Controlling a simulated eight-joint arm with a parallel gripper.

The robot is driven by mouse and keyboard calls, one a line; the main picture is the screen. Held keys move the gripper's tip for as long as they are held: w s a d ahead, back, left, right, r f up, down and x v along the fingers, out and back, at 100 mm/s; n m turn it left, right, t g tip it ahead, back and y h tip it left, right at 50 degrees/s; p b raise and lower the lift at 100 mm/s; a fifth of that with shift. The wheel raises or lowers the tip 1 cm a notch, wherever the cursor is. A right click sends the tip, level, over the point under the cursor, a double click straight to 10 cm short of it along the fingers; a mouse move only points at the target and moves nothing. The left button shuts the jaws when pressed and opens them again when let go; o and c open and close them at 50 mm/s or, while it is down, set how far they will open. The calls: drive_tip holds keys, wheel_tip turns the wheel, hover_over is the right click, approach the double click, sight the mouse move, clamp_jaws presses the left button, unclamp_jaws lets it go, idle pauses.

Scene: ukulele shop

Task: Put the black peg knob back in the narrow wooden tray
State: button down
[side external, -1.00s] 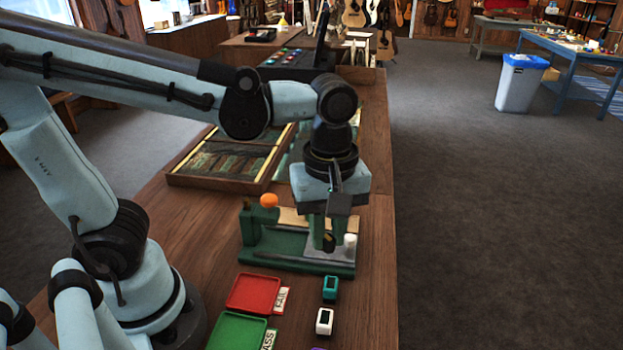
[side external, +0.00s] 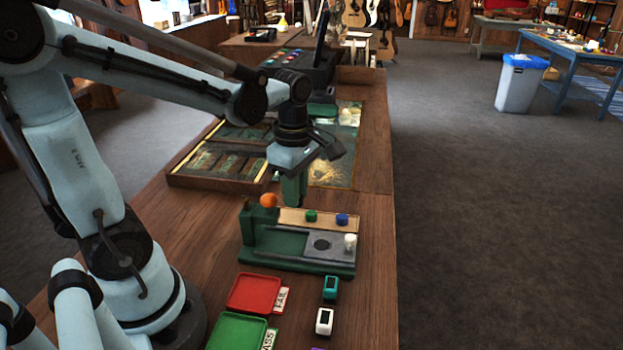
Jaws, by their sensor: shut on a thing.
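The narrow wooden tray (side external: 326,218) is the pale strip along the back of the green fixture. A green knob (side external: 311,215) and a blue knob (side external: 342,219) stand in its middle and right part; its left part is bare. My gripper (side external: 293,200) points down just above and behind the tray's left end, its green fingers close together. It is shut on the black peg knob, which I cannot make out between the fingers. The grey plate (side external: 332,253) in front of the tray has a dark round spot, with a white knob (side external: 350,242) at its right.
A red tray (side external: 253,293), a green tray (side external: 237,331), a teal block (side external: 330,288) and a white block (side external: 324,321) lie in front. A compartmented wooden case (side external: 218,184) lies behind.

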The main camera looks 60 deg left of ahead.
drive_tip(key=a+f, duration=0.1)
drive_tip(key=a, duration=0.2)
drive_tip(key=a+f, duration=0.2)
drive_tip(key=a, duration=0.1)
drive_tip(key=w+a+f, duration=0.1)
drive_tip(key=a+f, duration=0.1)
drive_tip(key=shift+w+a+f, duration=0.1)
drive_tip(key=shift+a+f, duration=0.1)
drive_tip(key=shift+a, duration=0.2)
drive_tip(key=shift+f, duration=2)
drive_tip(key=shift+f, duration=0.1)
drive_tip(key=c, duration=1)
unclamp_jaws()
